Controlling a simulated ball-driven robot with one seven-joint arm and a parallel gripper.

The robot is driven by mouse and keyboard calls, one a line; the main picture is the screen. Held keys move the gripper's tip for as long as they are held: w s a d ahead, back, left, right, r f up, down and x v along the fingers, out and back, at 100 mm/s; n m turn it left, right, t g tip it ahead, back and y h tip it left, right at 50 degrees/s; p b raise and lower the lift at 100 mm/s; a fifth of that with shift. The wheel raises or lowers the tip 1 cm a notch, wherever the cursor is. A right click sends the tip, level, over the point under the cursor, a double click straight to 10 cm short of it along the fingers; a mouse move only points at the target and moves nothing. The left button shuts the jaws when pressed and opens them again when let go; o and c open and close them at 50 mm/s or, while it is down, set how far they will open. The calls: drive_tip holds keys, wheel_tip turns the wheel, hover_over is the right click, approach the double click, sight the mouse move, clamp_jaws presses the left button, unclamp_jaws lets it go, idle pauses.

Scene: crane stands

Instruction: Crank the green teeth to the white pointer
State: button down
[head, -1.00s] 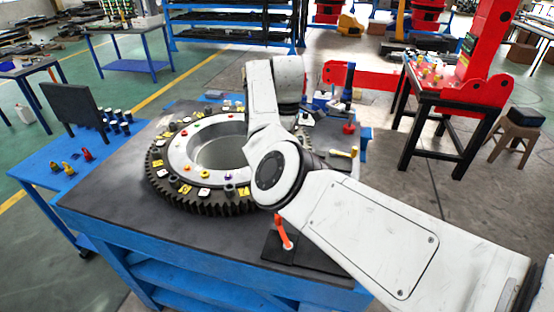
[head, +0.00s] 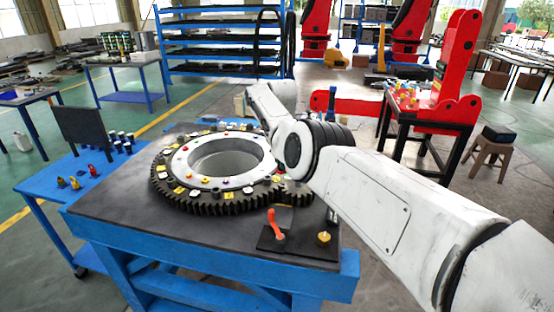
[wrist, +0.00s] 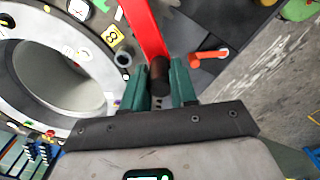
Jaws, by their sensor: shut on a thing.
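The big dark toothed ring (head: 215,207) lies flat on the workbench, with a pale inner ring carrying coloured knobs and yellow and white tags. In the wrist view the pale ring (wrist: 20,65) shows at left. My gripper (wrist: 162,75) has its green fingers on either side of a dark brown cylinder, the crank handle (wrist: 159,74), at the end of a red crank arm (wrist: 143,25). The gripper is shut on this handle. In the head view my arm hides the gripper and crank. I cannot make out green teeth or the white pointer.
An orange lever (head: 274,225) stands on a black plate at the bench front; it also shows right of my gripper in the wrist view (wrist: 212,55). A yellow knob (head: 323,239) is beside it. A blue side table (head: 55,190) is at left.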

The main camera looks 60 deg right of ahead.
drive_tip(key=shift+s+a+n, duration=0.2)
drive_tip(key=shift+n, duration=0.2)
drive_tip(key=c, duration=1.1)
unclamp_jaws()
drive_tip(key=shift+a+r, duration=0.1)
drive_tip(key=shift+c, duration=0.2)
drive_tip(key=shift+o, duration=1.3)
wheel_tip(320, 180, up, 11)
drive_tip(key=b, duration=0.1)
drive_tip(key=shift+b, duration=0.3)
